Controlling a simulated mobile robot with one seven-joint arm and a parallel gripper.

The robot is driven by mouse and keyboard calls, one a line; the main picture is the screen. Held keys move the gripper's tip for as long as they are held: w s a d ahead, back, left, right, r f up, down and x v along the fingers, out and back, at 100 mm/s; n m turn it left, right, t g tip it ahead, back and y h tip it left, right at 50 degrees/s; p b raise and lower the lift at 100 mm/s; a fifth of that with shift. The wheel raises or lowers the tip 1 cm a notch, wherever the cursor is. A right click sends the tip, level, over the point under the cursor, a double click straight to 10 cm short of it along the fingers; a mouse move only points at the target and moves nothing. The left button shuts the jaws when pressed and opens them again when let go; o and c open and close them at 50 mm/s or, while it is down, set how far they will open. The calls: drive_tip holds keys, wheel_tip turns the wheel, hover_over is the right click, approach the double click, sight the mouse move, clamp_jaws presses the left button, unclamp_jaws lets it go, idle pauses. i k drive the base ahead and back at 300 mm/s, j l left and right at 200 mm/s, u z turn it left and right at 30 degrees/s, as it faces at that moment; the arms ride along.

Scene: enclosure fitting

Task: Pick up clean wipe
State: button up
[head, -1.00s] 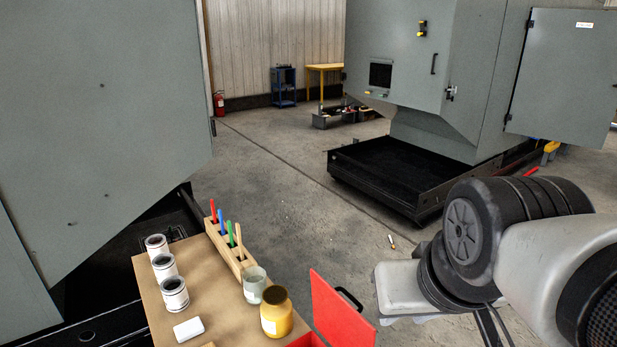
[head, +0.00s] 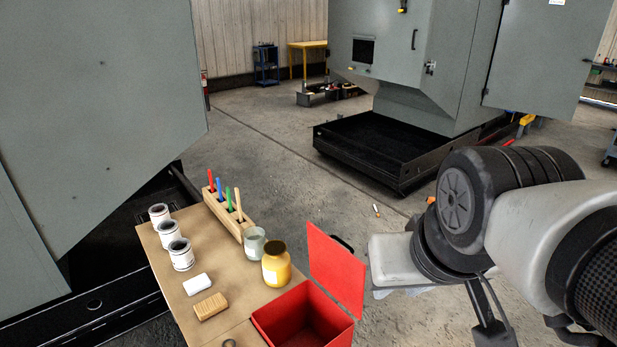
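A small white block-like piece (head: 198,284), which may be the folded clean wipe, lies flat on the tan tabletop (head: 190,244), just behind a wooden block. I cannot tell from its look whether it is cloth. Nothing touches it. My arm shows at the right, well apart from the white piece and beyond the red box. I cannot make out gripper fingers in this view.
Several white tins (head: 181,255) stand at the left. A wooden rack (head: 229,215) holds coloured sticks. A red box (head: 303,318) with raised lid is at the front right. A wooden block (head: 211,306) lies near the wipe.

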sight(194, 287)
drive_tip(key=k+j+u, duration=0.15)
drive_tip(key=k+j, duration=0.25)
drive_tip(key=i+l+u, duration=0.2)
drive_tip(key=i+u, duration=0.2)
drive_tip(key=i+l+u, duration=0.4)
drive_tip(key=l, duration=1.1)
drive_tip(key=l+u, duration=0.15)
drive_tip(key=l, duration=0.9)
drive_tip(key=l+u, duration=0.5)
drive_tip(key=u, duration=0.25)
drive_tip(key=l+u, duration=0.35)
drive_tip(key=i+j, duration=0.05)
